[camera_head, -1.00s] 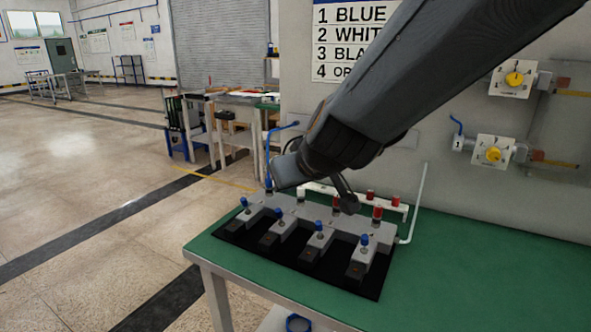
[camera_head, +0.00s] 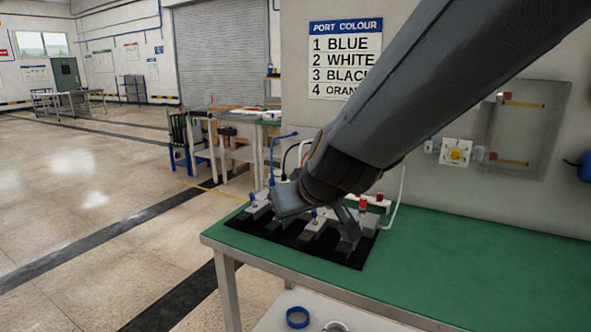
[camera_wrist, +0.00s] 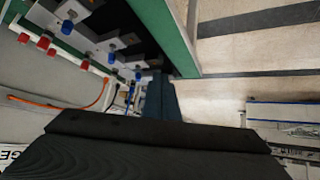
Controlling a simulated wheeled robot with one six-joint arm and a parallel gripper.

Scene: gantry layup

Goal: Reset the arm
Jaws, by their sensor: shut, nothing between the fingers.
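My gripper (camera_wrist: 160,97) shows in the wrist view as dark fingers held together with nothing between them. The wrist end covers part of the fixture, and the fingers are hard to make out there. The fixture's blue knobs (camera_wrist: 112,57) and red caps (camera_wrist: 42,41) also show at the upper left of the wrist view. I cannot tell whether the gripper touches anything.
The green bench top (camera_head: 450,255) is clear to the right. A wall panel carries a yellow valve (camera_head: 456,153) and a port colour sign (camera_head: 345,55), partly hidden by my arm. A blue ring (camera_head: 297,317) lies on the lower shelf. Open floor (camera_head: 90,200) is at left.

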